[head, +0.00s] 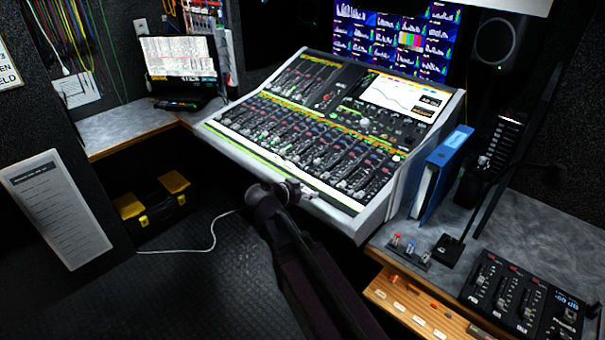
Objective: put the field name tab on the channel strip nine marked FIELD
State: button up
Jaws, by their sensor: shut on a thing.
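My gripper (289,189) is a dark shape at the end of my arm, over the front edge of the mixing console (372,229). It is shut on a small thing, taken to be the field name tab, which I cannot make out. The console slopes up and away, with a long row of channel strips (315,145) and faders. A pale green-white strip (240,138) runs along its front. The marking FIELD and strip nine are too small to read. My arm covers part of the console's near edge.
A wooden rack (402,298) with several small tabs sits at the front right. A blue binder (444,160), a gooseneck microphone base (447,250) and a small fader panel (520,295) stand right of the console. A black-and-yellow toolbox (160,204) is on the floor at left.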

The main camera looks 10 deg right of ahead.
jog(key=shift+a+r+y, duration=0.1)
jog(key=shift+a+y, duration=0.2)
jog(key=shift+a, duration=0.75)
jog(key=shift+w, duration=0.2)
send_over(308, 172)
jog(key=s+a, duration=0.3)
jog(key=shift+d+f+b, duration=0.2)
jog(key=shift+f+b, duration=0.25)
jog(key=shift+f, duration=0.2)
jog(key=shift+w, duration=0.25)
jog(key=shift+w+d+f+b, duration=0.15)
jog(key=shift+w+f+b, duration=0.2)
jog(key=shift+f+b, duration=1.5)
jog(key=shift+f, duration=0.15)
